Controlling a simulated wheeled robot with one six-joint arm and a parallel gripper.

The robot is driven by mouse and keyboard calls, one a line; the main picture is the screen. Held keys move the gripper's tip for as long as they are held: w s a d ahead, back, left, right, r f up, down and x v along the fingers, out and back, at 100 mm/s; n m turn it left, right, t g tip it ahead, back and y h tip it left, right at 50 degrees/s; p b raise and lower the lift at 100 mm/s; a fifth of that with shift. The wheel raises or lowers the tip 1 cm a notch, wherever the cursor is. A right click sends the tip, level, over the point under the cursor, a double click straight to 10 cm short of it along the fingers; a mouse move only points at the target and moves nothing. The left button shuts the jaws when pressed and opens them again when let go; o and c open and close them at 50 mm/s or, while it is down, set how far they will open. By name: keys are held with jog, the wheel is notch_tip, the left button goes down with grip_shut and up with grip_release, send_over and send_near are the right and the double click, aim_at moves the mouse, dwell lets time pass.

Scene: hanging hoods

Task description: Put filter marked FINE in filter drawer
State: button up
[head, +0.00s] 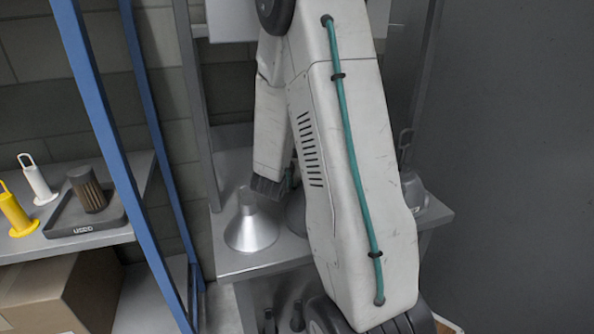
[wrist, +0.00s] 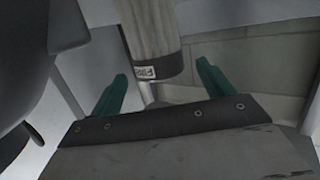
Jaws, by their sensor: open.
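In the wrist view a pale grey-brown ribbed filter (wrist: 151,32) with a dark end band comes down from the top edge. A small white label on the band seems to read FINE, but it is blurred. My gripper (wrist: 160,82) is open, with one green finger on each side of the filter's end and gaps between. I cannot tell whether the filter is fully between the fingers or beyond them. In the head view my gripper (head: 273,187) is mostly behind my arm, near a silver cone. I cannot make out the filter drawer in either view.
The silver cone (head: 251,226) stands on a grey shelf. At left, a brown filter (head: 87,189) sits in a dark tray (head: 72,218) marked USED. White (head: 38,181) and yellow (head: 14,212) handled pieces stand beside it. A blue post (head: 112,140) rises between the shelves.

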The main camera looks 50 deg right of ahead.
jog(key=shift+x, duration=2.6)
jog(key=c, duration=1.6)
